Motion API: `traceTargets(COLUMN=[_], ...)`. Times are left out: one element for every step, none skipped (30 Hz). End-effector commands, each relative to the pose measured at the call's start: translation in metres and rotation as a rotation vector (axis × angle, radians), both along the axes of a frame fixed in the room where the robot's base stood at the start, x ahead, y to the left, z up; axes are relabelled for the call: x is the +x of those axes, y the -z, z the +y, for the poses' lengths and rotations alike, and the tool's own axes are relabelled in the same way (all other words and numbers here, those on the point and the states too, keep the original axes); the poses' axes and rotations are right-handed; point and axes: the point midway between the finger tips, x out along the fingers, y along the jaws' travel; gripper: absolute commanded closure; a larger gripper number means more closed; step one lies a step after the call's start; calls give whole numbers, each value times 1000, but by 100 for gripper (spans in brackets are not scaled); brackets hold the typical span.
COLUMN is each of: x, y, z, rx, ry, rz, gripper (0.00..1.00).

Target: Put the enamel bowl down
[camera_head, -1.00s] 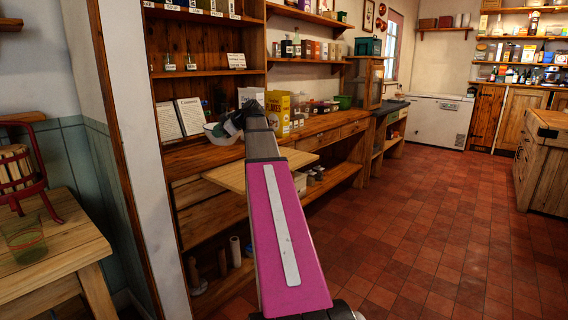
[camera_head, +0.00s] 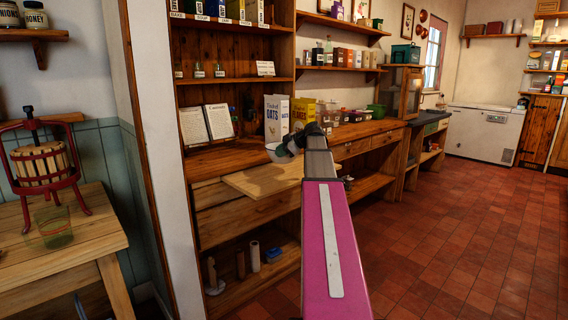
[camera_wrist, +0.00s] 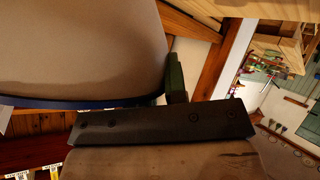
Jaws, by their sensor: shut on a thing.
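The enamel bowl (camera_head: 275,153) is white and small in the head view, partly hidden behind my gripper (camera_head: 288,146). It shows just above the back of the pull-out wooden board (camera_head: 262,180), by the counter edge. I cannot tell whether it touches anything below. In the wrist view, the bowl (camera_wrist: 80,45) fills the upper left as a pale curved wall with a dark blue rim. A dark finger with a green pad (camera_wrist: 175,78) lies against its edge. My gripper is shut on the bowl. The fingertips are mostly hidden in the head view.
Oats boxes (camera_head: 276,118) and a yellow flakes box (camera_head: 303,113) stand behind on the counter. An open book (camera_head: 207,123) leans at the left. A fruit press (camera_head: 42,165) and a green glass (camera_head: 54,228) are on the left table. The tiled floor (camera_head: 440,220) at right is clear.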

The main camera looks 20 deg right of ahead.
Motion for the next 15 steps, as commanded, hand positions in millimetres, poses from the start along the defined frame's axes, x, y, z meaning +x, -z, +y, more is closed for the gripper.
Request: traceTargets(x=[0, 0, -1, -1, -1, -1, -1, -1, -1, -2, -2, -2, -2, -2, -2], y=[3, 4, 6, 6, 7, 9, 10, 12, 16, 20, 24, 29, 33, 37, 42], z=[-7, -9, -11, -12, -13, -13, -13, -13, -13, -13, -13, -13, -13, -13, -13], rx=[1, 1, 1, 0, 0, 0, 0, 0, 1, 1, 1, 2, 2, 2, 2], ry=[2, 2, 0, 0, 0, 0, 0, -1, 0, -1, -1, -1, -1, -1, -2], rz=[-1, -1, -1, -2, -2, -2, -2, -1, 0, 0, 1, 0, 0, 0, 0], gripper=[100, 100, 100, 100, 100, 100, 100, 100, 100, 100, 100, 100, 100, 100, 100])
